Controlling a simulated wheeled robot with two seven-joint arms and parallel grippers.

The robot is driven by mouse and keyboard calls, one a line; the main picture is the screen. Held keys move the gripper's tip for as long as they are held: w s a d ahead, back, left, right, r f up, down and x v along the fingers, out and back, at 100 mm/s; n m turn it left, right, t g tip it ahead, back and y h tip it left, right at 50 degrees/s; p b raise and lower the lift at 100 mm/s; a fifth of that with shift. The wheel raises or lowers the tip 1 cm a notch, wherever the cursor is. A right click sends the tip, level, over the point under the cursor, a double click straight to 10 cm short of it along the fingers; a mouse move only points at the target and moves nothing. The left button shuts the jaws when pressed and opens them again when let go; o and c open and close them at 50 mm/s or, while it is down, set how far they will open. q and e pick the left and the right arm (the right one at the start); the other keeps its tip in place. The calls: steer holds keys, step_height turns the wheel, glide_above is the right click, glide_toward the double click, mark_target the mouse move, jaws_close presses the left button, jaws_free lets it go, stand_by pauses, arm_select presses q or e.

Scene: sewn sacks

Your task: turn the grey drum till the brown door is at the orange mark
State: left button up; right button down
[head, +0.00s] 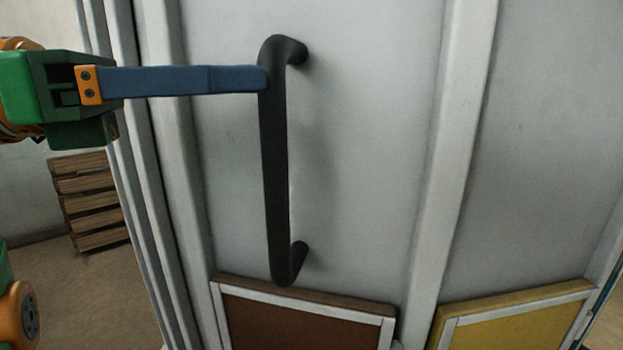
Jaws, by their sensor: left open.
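The grey drum (360,150) fills most of the view, with flat panels and raised ribs. A black vertical bar handle (273,170) is fixed to its front panel. The brown door (305,325) is below the handle, cut off by the bottom edge of the picture. My left gripper (262,80) comes in from the left and is open. Its blue finger reaches the upper part of the handle, and its tip meets the bar in the picture; I cannot tell whether it touches. Only one finger shows clearly. The orange mark and my right gripper are not in view.
A yellow door (520,322) is on the drum's panel to the right of the brown door. A stack of wooden slats or pallets (90,200) stands on the brown floor (70,290) at the left, behind the drum. Some floor around it is clear.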

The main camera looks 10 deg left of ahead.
mark_target(309, 172)
arm_select(q)
steer(key=shift+s+d+f+b, duration=0.15)
steer(key=shift+s+f+b, duration=0.8)
steer(key=shift+f, duration=0.15)
step_height(309, 172, down, 6)
steer(key=w+b, duration=0.1)
steer(key=b, duration=0.5)
steer(key=p+x, duration=0.1)
steer(key=x, duration=0.2)
steer(key=p+x, duration=0.1)
steer(key=x, duration=0.3)
steer(key=shift+d+r, duration=0.1)
steer(key=shift+r, duration=0.15)
steer(key=shift+s, duration=0.1)
steer(key=shift+c, duration=0.3)
jaws_close()
